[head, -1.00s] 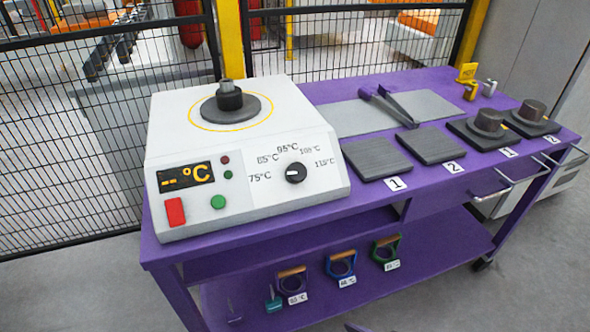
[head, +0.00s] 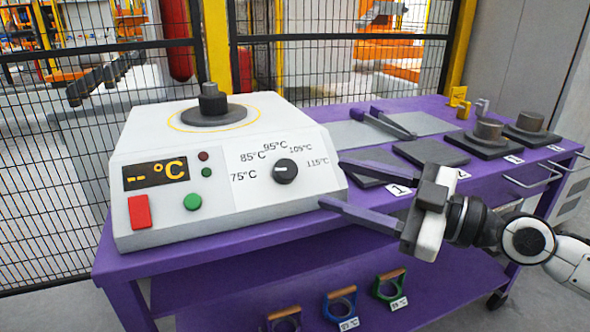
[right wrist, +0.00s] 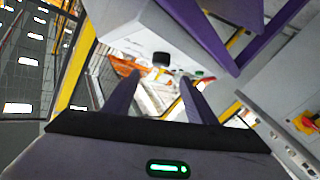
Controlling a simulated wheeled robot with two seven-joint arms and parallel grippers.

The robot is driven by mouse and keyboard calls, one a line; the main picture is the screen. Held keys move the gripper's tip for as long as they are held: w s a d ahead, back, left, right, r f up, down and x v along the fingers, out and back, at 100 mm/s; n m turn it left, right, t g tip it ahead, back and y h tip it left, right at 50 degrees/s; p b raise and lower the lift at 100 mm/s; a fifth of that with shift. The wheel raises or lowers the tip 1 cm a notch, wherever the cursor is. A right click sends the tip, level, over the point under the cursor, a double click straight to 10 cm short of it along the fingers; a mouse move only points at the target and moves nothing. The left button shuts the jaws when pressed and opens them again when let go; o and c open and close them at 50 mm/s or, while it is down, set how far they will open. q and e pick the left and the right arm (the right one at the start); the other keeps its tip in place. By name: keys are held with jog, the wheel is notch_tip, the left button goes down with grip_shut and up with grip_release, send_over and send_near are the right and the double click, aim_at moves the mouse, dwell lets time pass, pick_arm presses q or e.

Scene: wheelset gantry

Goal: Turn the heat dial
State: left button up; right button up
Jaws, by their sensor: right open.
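The heat dial (head: 285,171) is a round black knob on the sloping front of the white heater (head: 225,213). Marks from 75°C to 115°C are spread in an arc around it. A small white mark shows on the left part of its face. The display (head: 156,174) reads "-- °C". My right gripper (head: 332,183) is open and empty, with its purple fingers pointing left toward the dial, a short gap to its right. In the right wrist view the dial (right wrist: 160,58) lies beyond and between the two fingertips. My left gripper is out of view.
A red button (head: 139,212) and a green button (head: 192,202) sit left of the dial. Dark pads, a clamp tool (head: 390,124) and metal parts (head: 487,132) lie on the purple table's right side. Ring tools (head: 341,304) are on the lower shelf. Wire fencing stands behind.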

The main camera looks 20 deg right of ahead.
aim_at(289, 170)
jog(key=p+x, duration=0.6)
jog(key=x, duration=0.2)
jog(key=shift+w+a+r, duration=0.1)
jog(key=shift+w+a, duration=0.05)
jog(key=shift+w, duration=0.05)
jog(key=shift+w+a, duration=0.4)
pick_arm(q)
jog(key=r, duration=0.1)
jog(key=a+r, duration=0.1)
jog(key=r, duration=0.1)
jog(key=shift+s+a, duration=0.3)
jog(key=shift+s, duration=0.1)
